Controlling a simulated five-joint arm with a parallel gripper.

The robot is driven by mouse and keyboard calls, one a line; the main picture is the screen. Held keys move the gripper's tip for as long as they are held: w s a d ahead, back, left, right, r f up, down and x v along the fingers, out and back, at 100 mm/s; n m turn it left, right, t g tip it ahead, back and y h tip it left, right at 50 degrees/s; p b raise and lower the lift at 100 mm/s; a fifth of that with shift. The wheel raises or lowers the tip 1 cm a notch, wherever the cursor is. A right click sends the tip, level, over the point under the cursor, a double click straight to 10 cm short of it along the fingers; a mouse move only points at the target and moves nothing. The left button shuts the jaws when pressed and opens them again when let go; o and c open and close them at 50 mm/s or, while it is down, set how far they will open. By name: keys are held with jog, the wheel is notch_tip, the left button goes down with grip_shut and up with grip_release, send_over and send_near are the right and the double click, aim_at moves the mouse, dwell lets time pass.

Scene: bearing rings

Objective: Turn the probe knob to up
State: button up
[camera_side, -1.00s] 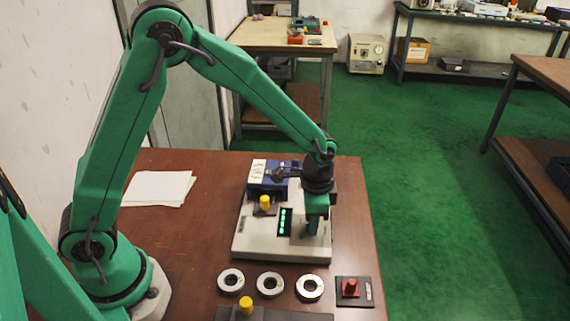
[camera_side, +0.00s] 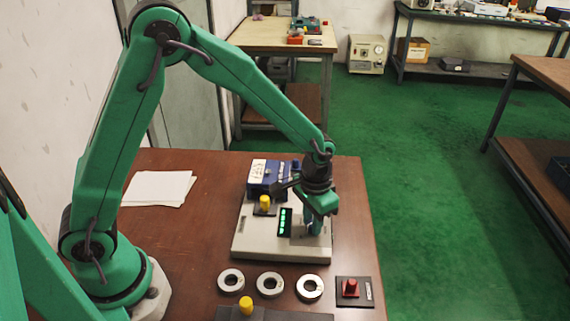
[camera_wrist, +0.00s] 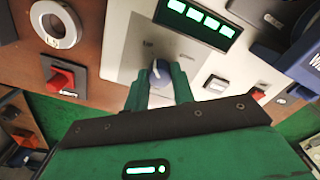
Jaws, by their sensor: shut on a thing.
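The probe knob (camera_wrist: 160,72) is a blue-grey knob with a white pointer mark, on the pale face of the bench instrument (camera_side: 243,247). In the wrist view the mark points roughly toward the top of the picture. My gripper (camera_wrist: 159,78) has one finger on each side of the knob and is shut on it. In the side view my gripper (camera_side: 312,222) reaches down to the right part of the instrument and hides the knob.
The instrument has a lit green display (camera_side: 285,222). A blue box (camera_side: 262,180) and a yellow knob (camera_side: 265,203) are at its back. Several metal rings (camera_side: 269,285) lie in front, beside a red knob on a dark plate (camera_side: 350,288). White paper (camera_side: 158,188) lies left.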

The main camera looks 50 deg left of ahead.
jog(key=shift+w+a, duration=0.15)
jog(key=o, duration=1)
jog(key=shift+r, duration=3.95)
